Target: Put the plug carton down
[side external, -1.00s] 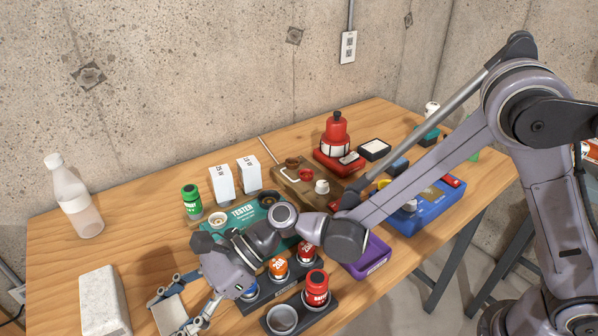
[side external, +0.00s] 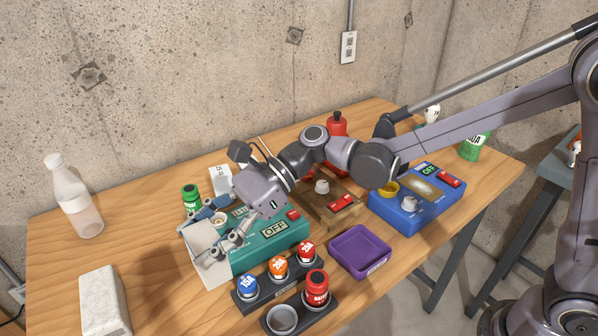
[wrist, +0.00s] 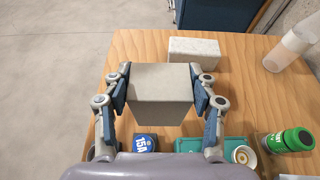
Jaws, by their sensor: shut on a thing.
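The plug carton is a plain pale grey-white box (side external: 206,262), at the left end of the teal tester in the side view. My gripper (side external: 208,240) is shut on it, a finger on each side. In the wrist view the carton (wrist: 160,100) sits between the blue-grey finger pads of my gripper (wrist: 160,88), its top and one broad face showing. I cannot tell whether its underside touches the table or hangs above it. The teal tester (side external: 270,245), marked OFF, is just right of the carton and partly hidden by my gripper.
A pale stone block (side external: 104,300) lies front left and a clear bottle (side external: 76,200) stands back left; bare wood lies between them and the carton. A green jar (side external: 191,197) stands behind. The fuse rack (side external: 268,288), purple tray (side external: 360,250) and blue box (side external: 415,205) are to the right.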

